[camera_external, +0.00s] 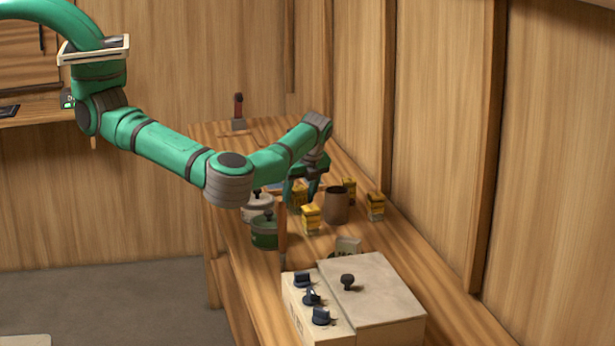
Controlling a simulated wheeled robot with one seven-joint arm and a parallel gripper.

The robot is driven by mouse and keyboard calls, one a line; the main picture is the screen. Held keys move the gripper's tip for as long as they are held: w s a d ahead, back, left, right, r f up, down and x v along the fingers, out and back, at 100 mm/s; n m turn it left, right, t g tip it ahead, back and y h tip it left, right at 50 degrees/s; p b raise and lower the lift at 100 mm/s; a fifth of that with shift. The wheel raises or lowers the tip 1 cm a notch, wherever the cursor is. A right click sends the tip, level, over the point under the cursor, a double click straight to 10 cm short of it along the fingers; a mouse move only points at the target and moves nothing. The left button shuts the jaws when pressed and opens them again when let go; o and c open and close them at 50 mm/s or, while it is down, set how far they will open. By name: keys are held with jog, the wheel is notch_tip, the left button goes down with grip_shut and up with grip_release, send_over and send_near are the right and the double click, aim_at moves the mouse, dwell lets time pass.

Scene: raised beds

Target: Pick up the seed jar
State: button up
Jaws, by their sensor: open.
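My gripper (300,196) hangs over the wooden bench, pointing down, and is open. Its fingertips are small here and close to the jars and yellow containers; I cannot tell if they touch anything. A pale jar with a dark knob (257,208) stands just left of the gripper. A green jar with a dark knob (265,233) stands in front of the pale one. I cannot tell which of these is the seed jar. A brown cup (336,206) stands right of the gripper.
Several small yellow containers (311,219) stand around the cup. A thin wooden post (282,232) rises beside the green jar. A beige box with dark knobs (372,292) fills the near bench (232,290). A wooden wall runs along the right.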

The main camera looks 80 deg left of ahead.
jog(key=shift+x, duration=0.8)
jog(key=c, duration=1.2)
jog(key=shift+r, duration=0.2)
jog(key=shift+r, duration=0.65)
jog(key=s+r, duration=0.3)
jog(key=s, duration=0.1)
jog(key=s+r, duration=0.4)
jog(key=s, duration=0.1)
jog(key=s+d+r, duration=0.1)
jog(key=s+r, duration=0.3)
jog(key=shift+s+d+r, duration=0.15)
jog(key=shift+s+r, duration=0.05)
jog(key=shift+s, duration=0.2)
